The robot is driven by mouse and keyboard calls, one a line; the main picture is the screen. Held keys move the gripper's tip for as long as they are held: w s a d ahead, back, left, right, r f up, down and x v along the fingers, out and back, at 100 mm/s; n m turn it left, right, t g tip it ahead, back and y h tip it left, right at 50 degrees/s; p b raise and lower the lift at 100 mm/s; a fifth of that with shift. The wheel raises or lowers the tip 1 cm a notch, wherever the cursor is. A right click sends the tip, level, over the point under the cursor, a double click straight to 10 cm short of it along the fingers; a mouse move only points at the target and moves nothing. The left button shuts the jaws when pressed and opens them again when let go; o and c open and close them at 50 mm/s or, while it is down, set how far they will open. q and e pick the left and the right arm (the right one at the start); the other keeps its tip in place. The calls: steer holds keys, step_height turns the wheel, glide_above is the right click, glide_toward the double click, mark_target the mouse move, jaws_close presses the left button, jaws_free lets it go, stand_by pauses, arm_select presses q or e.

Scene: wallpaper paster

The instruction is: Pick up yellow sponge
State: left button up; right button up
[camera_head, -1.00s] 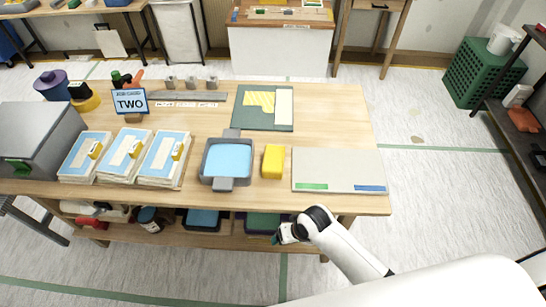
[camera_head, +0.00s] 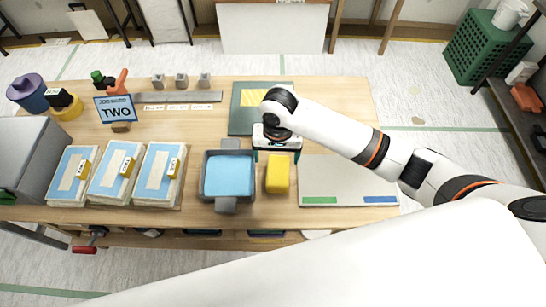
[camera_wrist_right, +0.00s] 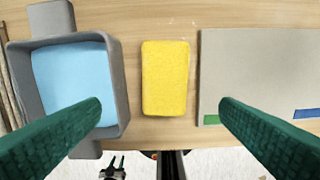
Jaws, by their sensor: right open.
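The yellow sponge (camera_head: 278,174) lies on the wooden table between a grey tray and a pale board. In the right wrist view the sponge (camera_wrist_right: 166,78) sits upright in the picture, between and beyond my green fingers. My right gripper (camera_head: 277,158) is over the table at the sponge's far end, pointing down. Its fingers are wide apart with nothing between them, and the wrist view shows the same open gripper (camera_wrist_right: 160,112). Its exact height above the sponge is hard to tell. My left gripper is not in view.
The grey tray (camera_head: 208,194) with blue liquid or a blue pad stands close left of the sponge. The pale board (camera_head: 345,178) lies close right. A green mat (camera_head: 242,122) lies behind. Several blue-and-white packs (camera_head: 115,170) and a TWO sign (camera_head: 115,109) are further left.

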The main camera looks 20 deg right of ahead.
mark_target(278, 173)
steer(key=shift+w+d+f, duration=0.1)
steer(key=shift+w+f, duration=0.05)
steer(key=shift+f, duration=0.3)
steer(key=shift+w+d+f, duration=0.1)
steer(key=shift+f, duration=0.3)
steer(key=f, duration=0.4)
steer(key=shift+s+f+p, duration=0.15)
steer(key=shift+s+p, duration=0.2)
steer(key=shift+s, duration=0.05)
steer(key=shift+w+f, duration=0.1)
steer(key=shift+f, duration=0.2)
step_height(278, 173, down, 4)
steer(key=shift+f+p, duration=0.15)
steer(key=shift+p, duration=0.25)
steer(key=shift+d+f, duration=0.1)
steer(key=shift+f, duration=0.2)
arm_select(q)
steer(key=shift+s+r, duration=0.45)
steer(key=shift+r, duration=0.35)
arm_select(e)
steer(key=c, duration=1.1)
